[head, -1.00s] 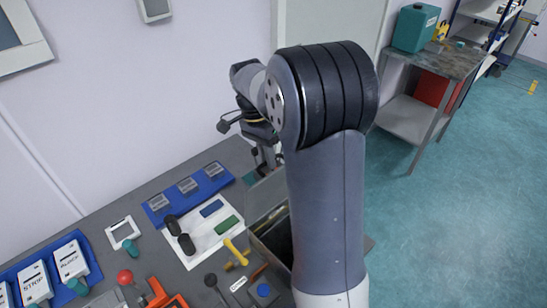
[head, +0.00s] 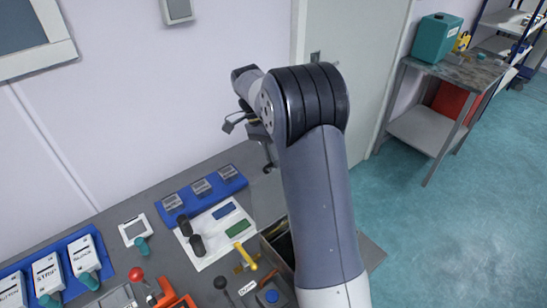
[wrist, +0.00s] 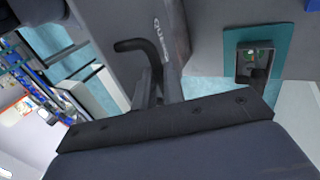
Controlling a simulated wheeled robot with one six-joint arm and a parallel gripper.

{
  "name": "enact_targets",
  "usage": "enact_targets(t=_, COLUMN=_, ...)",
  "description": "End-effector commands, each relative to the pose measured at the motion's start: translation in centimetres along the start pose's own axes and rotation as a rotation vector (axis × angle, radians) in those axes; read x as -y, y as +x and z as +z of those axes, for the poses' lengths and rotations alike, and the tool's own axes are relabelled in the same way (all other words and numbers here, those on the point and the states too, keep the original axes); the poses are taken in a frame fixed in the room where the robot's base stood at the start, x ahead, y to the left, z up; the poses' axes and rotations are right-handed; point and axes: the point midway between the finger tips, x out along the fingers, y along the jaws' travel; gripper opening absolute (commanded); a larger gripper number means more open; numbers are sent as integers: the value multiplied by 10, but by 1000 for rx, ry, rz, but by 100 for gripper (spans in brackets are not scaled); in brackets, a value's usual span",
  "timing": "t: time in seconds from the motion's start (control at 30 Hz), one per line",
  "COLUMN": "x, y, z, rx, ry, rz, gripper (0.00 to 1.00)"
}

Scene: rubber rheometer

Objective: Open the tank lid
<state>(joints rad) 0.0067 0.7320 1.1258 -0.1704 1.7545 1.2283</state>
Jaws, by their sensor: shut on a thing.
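The tank (head: 271,259) is a dark open box at the right end of the grey bench in the head view, partly hidden by my arm. My gripper (wrist: 158,88) is shut on the handle, though the exact contact is hard to see. In the head view my gripper (head: 268,160) is small and mostly hidden behind my arm, above the back of the tank. The lid's outline is unclear there.
A yellow handle (head: 245,256), a black knob (head: 221,283) and a blue button (head: 271,296) are close to the tank's left. A white board (head: 213,240) and a blue rack (head: 203,193) lie farther left.

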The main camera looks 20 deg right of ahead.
Motion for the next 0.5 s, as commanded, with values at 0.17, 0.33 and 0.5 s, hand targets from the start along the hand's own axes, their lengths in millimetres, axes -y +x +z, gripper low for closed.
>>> enact_targets(t=0.17, x=0, y=0, z=-1, rx=-1, ry=0, rz=0, gripper=23)
enact_targets(t=0.33, x=0, y=0, z=0, rx=-1, ry=0, rz=-1, gripper=33)
enact_targets(t=0.5, x=0, y=-1, z=0, rx=-1, ry=0, rz=-1, gripper=33)
